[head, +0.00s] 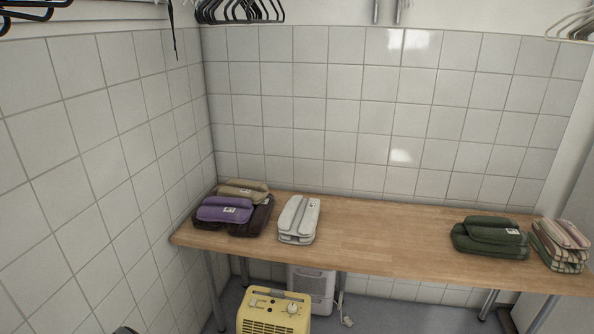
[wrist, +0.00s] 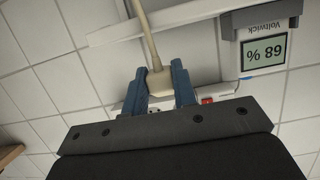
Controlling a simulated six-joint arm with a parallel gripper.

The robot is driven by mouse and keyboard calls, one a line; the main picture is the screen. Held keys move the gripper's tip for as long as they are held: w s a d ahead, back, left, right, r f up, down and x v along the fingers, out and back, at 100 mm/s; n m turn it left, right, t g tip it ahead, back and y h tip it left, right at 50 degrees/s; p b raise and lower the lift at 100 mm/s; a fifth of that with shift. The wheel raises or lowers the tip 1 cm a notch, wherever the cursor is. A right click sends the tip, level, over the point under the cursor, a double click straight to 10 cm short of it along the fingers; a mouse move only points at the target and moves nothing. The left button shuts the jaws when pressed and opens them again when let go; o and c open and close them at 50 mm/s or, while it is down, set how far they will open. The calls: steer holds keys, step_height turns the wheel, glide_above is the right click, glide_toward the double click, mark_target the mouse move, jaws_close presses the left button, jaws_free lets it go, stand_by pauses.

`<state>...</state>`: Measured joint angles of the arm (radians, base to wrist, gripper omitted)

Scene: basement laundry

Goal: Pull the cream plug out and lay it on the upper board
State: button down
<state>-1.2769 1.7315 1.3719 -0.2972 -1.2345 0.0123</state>
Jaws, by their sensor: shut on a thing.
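In the wrist view my gripper (wrist: 159,70) has its two blue fingers closed on the cream plug (wrist: 160,81), one on each side. Its cream cord (wrist: 146,35) runs away to the top of the picture. Behind the plug is a white power strip (wrist: 206,88) with a red switch (wrist: 207,100). My gripper hides much of the strip, so I cannot tell whether the plug sits in a socket. A white board-like ledge (wrist: 105,36) crosses behind the cord; I cannot tell if it is the upper board. The head view shows neither gripper nor plug.
A grey unit with a display (wrist: 264,52) is close to the right of the gripper. In the head view a wooden table (head: 380,240) bears folded cloth piles (head: 490,237), with its middle clear. A yellow heater (head: 273,312) stands below its front edge.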

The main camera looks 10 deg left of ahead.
steer(key=shift+d+f, duration=0.15)
steer(key=shift+f, duration=1.95)
steer(key=c, duration=1.5)
jaws_free()
steer(key=shift+o, duration=0.2)
steer(key=shift+f, duration=0.1)
steer(key=shift+d, duration=0.2)
steer(key=shift+o, duration=0.5)
steer(key=shift+d+f, duration=0.1)
steer(key=shift+d, duration=0.6)
steer(key=shift+f+v, duration=0.15)
steer(key=shift+v, duration=0.85)
steer(key=shift+f+v, duration=0.15)
steer(key=shift+v, duration=0.85)
